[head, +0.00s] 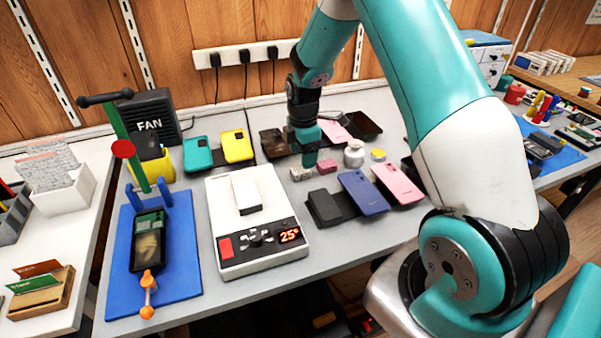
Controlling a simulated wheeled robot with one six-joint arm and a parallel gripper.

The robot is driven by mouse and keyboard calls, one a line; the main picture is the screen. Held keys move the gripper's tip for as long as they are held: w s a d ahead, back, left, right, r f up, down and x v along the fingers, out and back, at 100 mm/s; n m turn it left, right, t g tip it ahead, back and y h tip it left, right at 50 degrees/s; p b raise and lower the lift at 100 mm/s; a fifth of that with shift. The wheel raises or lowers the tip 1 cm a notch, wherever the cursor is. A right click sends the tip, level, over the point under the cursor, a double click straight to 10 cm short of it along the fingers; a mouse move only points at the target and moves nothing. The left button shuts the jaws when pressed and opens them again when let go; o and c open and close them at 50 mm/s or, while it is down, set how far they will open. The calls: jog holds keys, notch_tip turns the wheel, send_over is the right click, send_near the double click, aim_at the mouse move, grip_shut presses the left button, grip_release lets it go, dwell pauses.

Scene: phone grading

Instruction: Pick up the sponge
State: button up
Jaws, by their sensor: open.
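No thing is plainly a sponge at this size. Two small blocks lie on the grey bench near my gripper: a pink block (326,166) and a paler greyish-pink block (299,174). Either could be the sponge; I cannot tell which. My gripper (309,160) points down at the back middle of the bench, just above or beside these blocks. Its jaws are open, with nothing visibly held. Its teal finger hides part of the space between the blocks, and contact is unclear.
A white heating plate (229,246) reading 25° stands left of the blocks. Several phones, including a blue phone (362,192) and a pink phone (398,184), lie to the right. A white jar (354,154) stands close by. A blue mat (184,288) holds a clamped phone.

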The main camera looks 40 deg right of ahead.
aim_at(300, 169)
jog(key=f, duration=0.5)
jog(key=shift+w+a+f+p, duration=0.2)
jog(key=shift+a+f+p, duration=0.1)
jog(key=shift+c, duration=0.5)
jog(key=c, duration=0.9)
